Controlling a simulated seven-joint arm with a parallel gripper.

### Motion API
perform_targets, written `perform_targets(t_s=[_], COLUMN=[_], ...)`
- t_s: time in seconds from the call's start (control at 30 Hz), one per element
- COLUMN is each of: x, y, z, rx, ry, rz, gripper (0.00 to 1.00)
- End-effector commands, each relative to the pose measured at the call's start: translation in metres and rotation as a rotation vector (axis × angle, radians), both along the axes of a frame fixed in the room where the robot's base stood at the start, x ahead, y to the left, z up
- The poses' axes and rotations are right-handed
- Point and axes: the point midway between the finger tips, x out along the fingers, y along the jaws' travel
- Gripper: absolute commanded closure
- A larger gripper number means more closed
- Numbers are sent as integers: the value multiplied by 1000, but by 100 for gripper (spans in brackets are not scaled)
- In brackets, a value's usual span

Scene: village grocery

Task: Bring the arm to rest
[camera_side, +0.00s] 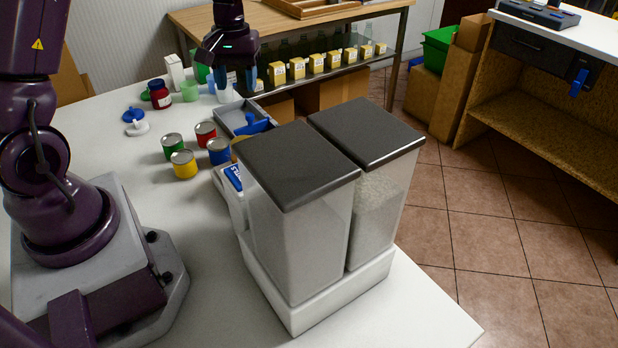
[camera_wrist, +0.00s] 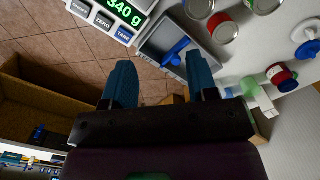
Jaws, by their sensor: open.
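My gripper (camera_side: 236,82) hangs over the far end of the white table in the side view, its fingers pointing down. In the wrist view my gripper (camera_wrist: 160,68) shows two blue fingers spread apart with nothing between them. A grey tray (camera_wrist: 158,42) with a blue scoop (camera_wrist: 174,52) in it lies beyond the fingertips. The tray (camera_side: 226,113) also shows in the side view, on the near side of the gripper. I cannot tell the exact height of the fingertips above the table.
Two clear bins with dark lids (camera_side: 298,165) stand at the table's front. Several cans (camera_side: 184,164), a red jar (camera_side: 160,94) and a green cup (camera_side: 189,91) stand on the table. A scale (camera_wrist: 109,17) reads 340 g. A shelf with yellow boxes (camera_side: 297,68) is behind.

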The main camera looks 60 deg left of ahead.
Motion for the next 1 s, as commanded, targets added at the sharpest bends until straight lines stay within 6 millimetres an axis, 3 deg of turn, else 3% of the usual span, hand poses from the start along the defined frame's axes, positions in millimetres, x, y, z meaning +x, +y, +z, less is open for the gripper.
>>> perform_targets(t_s=[0.03, 0.2, 0.5, 0.7, 1.0], x=[-7, -40, -112, -143, -148], y=[-17, -71, -145, -171, -183], z=[19, 69, 119, 137, 154], rx=[8, 40, 140, 201, 229], ry=[-25, -103, -278, -414, -502], rz=[-77, -337, -702, -810, -858], gripper=[47, 47, 47, 47, 47])
